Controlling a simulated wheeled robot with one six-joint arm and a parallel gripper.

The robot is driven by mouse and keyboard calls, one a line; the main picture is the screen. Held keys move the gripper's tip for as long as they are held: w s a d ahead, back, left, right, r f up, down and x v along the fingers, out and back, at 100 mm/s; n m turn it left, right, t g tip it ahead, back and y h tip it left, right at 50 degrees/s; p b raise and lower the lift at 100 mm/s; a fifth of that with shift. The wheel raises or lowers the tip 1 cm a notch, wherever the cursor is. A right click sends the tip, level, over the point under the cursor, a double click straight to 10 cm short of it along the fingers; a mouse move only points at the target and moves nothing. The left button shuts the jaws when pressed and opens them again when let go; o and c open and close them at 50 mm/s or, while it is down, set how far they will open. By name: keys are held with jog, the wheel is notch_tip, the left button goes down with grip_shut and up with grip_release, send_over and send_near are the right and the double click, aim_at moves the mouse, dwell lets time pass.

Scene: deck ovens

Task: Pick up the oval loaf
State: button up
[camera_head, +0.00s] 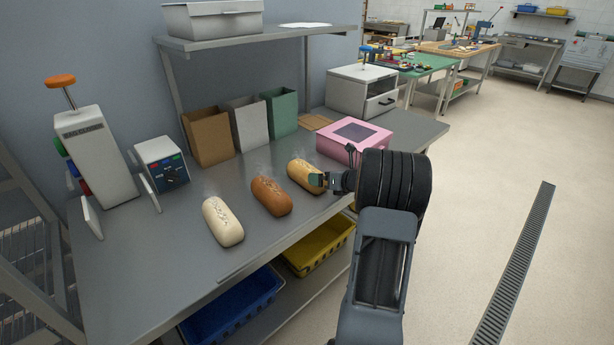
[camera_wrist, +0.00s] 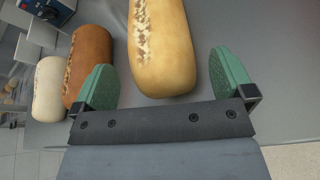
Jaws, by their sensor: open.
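Three rounded, elongated loaves lie in a row on the grey steel table: a pale floury loaf (camera_head: 223,221), a brown loaf (camera_head: 271,196) and a golden loaf (camera_head: 302,174). All are rounded, so I cannot tell by shape which is the oval one. My gripper (camera_head: 322,180) is at the right end of the golden loaf and hides part of it. In the wrist view the golden loaf (camera_wrist: 161,45) shows between the open green fingers (camera_wrist: 164,78), with nothing gripped. Its height below the fingers is unclear. The brown loaf (camera_wrist: 90,62) and pale loaf (camera_wrist: 48,90) lie left.
A pink box (camera_head: 354,139) stands just behind my gripper. Brown, white and green bags (camera_head: 208,137) stand along the back. A sealer-like device (camera_head: 95,155) and a small control box (camera_head: 162,164) are left. Blue (camera_head: 235,305) and yellow (camera_head: 318,247) crates sit below the table.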

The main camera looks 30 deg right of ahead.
jog(key=shift+p+x, duration=0.3)
jog(key=shift+x, duration=1.85)
jog(key=shift+c, duration=0.4)
jog(key=c, duration=0.9)
jog(key=shift+c, duration=0.4)
jog(key=shift+r, duration=0.1)
